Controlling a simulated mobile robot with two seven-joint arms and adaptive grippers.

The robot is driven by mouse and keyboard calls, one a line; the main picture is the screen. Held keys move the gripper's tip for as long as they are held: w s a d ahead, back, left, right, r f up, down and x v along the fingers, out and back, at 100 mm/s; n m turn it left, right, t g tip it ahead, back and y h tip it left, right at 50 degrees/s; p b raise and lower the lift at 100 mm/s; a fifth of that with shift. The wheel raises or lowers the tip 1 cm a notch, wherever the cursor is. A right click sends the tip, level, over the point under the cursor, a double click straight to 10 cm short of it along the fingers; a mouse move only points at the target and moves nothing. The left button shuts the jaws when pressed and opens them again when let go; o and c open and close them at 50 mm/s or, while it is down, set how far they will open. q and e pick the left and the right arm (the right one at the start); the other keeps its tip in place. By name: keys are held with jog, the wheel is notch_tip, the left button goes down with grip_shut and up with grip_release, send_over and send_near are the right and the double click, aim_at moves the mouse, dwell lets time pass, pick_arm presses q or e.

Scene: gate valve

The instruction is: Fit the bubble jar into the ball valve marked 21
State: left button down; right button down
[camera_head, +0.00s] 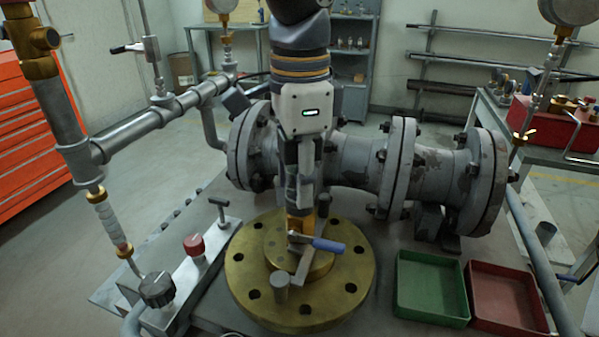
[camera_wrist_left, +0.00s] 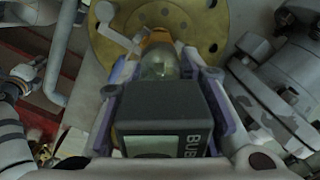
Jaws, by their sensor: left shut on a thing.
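My left gripper (camera_head: 301,190) points down over the round brass flange (camera_head: 345,280). It is shut on the bubble jar, which has a dark box-shaped body (camera_wrist_left: 160,103) lettered "BUB" and a clear glass end (camera_wrist_left: 159,65), between purple fingers in the left wrist view. A brass ball valve (camera_head: 295,227) with a blue-gripped lever (camera_head: 328,245) stands on the flange, right below the fingertips. The jar's glass end points at the brass valve; I cannot tell whether they touch. The number 21 is not readable. The jar is mostly hidden in the head view. My right gripper is not in view.
A large grey flanged pipe (camera_head: 355,160) runs behind the flange. Pipework with a red knob (camera_head: 194,244) and a black knob (camera_head: 157,289) stands at left. A green tray (camera_head: 431,317) and a red tray (camera_head: 506,325) lie at front right.

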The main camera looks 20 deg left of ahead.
pick_arm(q)
jog(key=c, duration=1.1)
grip_release()
jog(key=shift+o, duration=0.8)
jog(key=o, duration=0.4)
jog(key=shift+c, duration=0.2)
jog(key=shift+r, duration=0.1)
jog(key=shift+r, duration=3.95)
